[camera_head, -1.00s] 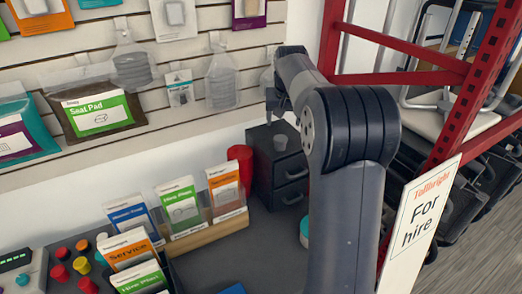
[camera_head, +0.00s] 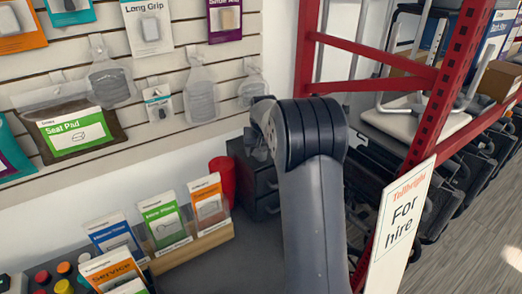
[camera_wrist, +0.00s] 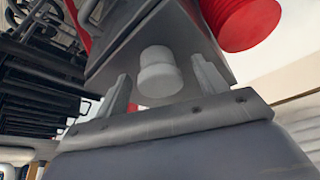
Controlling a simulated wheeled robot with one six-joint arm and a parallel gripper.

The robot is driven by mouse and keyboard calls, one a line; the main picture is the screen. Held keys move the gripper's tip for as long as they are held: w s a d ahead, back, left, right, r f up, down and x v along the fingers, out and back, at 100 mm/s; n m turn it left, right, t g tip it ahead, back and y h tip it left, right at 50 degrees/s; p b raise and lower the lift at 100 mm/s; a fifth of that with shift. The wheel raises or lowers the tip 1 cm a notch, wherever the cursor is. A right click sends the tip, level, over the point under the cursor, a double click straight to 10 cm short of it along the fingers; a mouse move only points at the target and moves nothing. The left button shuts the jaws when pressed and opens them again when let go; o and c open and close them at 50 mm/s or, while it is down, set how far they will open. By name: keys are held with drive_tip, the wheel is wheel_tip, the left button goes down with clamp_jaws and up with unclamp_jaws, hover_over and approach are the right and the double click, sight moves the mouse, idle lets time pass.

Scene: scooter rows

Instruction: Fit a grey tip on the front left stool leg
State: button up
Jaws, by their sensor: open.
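A pale grey tip (camera_wrist: 158,72), short and rounded with a wider collar, shows in the wrist view against the dark drawer unit (camera_wrist: 110,62). My gripper (camera_wrist: 160,68) is open, with one finger on each side of the tip; I cannot tell whether either finger touches it. In the head view my arm hides the tip and most of the gripper, beside the drawer unit (camera_head: 246,178).
A red cylinder (camera_head: 222,179) stands left of the drawer unit and shows close by in the wrist view (camera_wrist: 242,20). Leaflets in a wooden holder (camera_head: 192,247) stand on the grey counter. A red rack (camera_head: 425,105) and a hire sign (camera_head: 400,222) are to the right.

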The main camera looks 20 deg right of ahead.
drive_tip(key=shift+w+f, duration=0.1)
drive_tip(key=shift+f, duration=0.15)
drive_tip(key=shift+c, duration=0.5)
drive_tip(key=c, duration=1)
